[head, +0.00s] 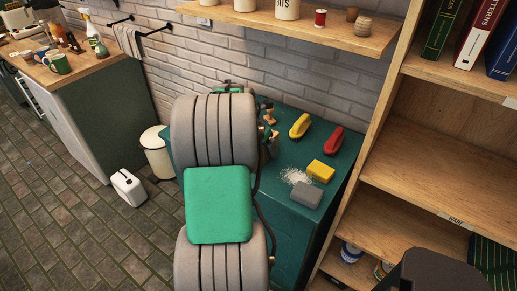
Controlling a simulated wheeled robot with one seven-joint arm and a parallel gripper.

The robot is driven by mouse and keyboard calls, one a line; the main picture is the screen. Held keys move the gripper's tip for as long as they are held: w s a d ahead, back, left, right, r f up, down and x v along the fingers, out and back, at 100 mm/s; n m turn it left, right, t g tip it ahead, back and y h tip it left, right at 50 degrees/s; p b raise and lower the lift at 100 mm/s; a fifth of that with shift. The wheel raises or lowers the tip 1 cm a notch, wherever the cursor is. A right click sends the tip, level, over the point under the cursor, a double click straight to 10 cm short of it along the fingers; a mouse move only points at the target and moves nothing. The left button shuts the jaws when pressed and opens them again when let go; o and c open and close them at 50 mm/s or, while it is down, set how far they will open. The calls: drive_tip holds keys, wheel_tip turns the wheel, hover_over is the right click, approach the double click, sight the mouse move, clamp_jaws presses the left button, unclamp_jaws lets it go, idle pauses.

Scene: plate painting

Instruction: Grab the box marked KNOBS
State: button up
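I see no box with the word KNOBS on it in the head view. My arm rises through the middle of the picture, with grey ribbed links and a green joint cover.
A wooden bookcase (430,150) stands right. A white bin (157,153) and small white container (129,187) stand on the floor, left, where tiles are clear.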

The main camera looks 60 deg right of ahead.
drive_tip(key=shift+f, duration=0.1)
drive_tip(key=shift+c, duration=0.3)
clamp_jaws()
idle(0.8)
